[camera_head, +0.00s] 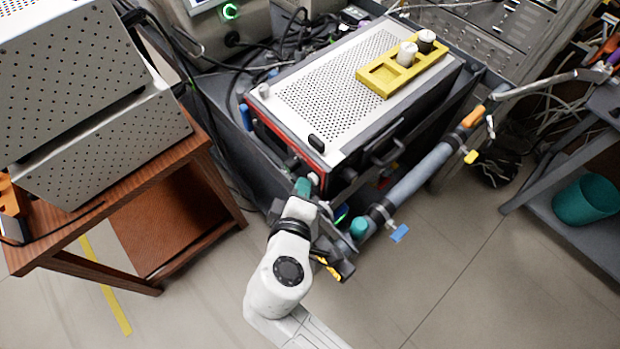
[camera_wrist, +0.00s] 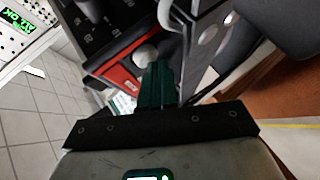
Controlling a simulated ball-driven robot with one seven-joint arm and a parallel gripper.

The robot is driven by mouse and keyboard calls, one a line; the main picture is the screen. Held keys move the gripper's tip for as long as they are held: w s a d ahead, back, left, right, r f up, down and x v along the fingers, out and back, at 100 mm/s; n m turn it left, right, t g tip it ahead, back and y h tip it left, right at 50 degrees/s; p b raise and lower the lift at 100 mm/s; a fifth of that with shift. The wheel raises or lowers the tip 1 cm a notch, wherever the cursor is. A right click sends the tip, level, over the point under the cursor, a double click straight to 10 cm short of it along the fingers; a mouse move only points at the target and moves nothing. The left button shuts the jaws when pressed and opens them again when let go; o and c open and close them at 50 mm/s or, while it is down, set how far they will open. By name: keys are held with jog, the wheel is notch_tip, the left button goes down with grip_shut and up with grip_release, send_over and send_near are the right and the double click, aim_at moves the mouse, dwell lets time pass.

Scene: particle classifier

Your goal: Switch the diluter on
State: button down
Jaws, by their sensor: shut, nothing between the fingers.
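A box-shaped instrument (camera_head: 330,90) with a perforated white top and a red-edged black front stands beyond my gripper; no readable label confirms that it is the diluter. In the wrist view its red and black front panel (camera_wrist: 112,72) carries a pale round knob (camera_wrist: 146,54). My gripper (camera_head: 303,187) is at the near corner of this front. Its teal fingers (camera_wrist: 158,82) are shut and empty, with their tips very close to the knob. I cannot tell whether they touch it. No switch position can be read.
A yellow tray (camera_head: 377,84) with two capped containers sits on the instrument. A wooden table (camera_head: 190,150) with a perforated grey case stands at left. A pipe (camera_head: 420,172) with valves runs at right. Cables lie behind the instrument. The floor (camera_head: 450,280) at lower right is clear.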

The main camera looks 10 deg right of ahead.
jog(key=shift+w+d, duration=0.25)
jog(key=shift+d, duration=0.15)
dwell(0.4)
jog(key=shift+s+a, duration=0.75)
jog(key=shift+a, duration=0.3)
jog(key=shift+a, duration=0.1)
jog(key=shift+s+a, duration=0.7)
jog(key=shift+a, duration=0.3)
jog(key=shift+s+a, duration=0.7)
jog(key=shift+a, duration=0.3)
jog(key=shift+p, duration=0.3)
